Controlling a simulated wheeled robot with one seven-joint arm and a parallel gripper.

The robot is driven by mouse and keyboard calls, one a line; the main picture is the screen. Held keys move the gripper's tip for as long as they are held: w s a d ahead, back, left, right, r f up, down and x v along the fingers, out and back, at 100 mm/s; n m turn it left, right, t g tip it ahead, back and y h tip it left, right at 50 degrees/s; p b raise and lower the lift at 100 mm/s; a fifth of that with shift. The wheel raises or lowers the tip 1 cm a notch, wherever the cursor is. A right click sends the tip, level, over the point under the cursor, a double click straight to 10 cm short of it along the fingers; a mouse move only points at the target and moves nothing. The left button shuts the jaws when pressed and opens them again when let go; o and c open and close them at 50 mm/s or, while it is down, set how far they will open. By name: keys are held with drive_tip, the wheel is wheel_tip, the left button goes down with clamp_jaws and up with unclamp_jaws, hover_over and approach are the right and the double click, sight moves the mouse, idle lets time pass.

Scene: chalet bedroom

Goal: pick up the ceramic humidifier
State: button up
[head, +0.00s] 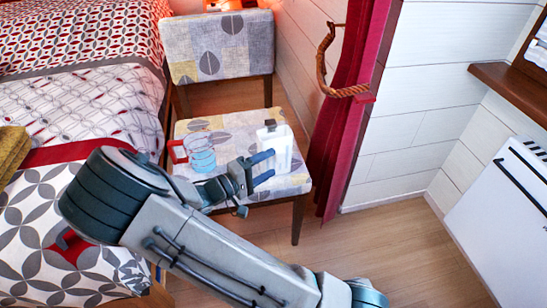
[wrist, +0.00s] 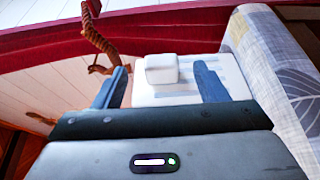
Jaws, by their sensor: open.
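The ceramic humidifier appears to be the white, block-like object (head: 280,146) standing upright on the chair seat. In the wrist view its white body (wrist: 188,91) and smaller raised cap (wrist: 161,69) show between the fingers. My gripper (head: 268,166) is at the humidifier's left side in the head view, its two blue fingers spread. The humidifier's lower left part is partly hidden by the fingers.
A clear bluish mug-like vessel (head: 202,156) with a red part beside it stands left on the patterned chair seat (head: 232,128). The chair back (head: 222,47) rises behind. A bed (head: 80,100) is at left, a red curtain (head: 345,120) at right. Floor at right is clear.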

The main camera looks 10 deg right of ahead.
sight(277, 159)
drive_tip(key=shift+b+x, duration=1.2)
drive_tip(key=shift+x, duration=2)
drive_tip(key=shift+w, duration=0.1)
clamp_jaws()
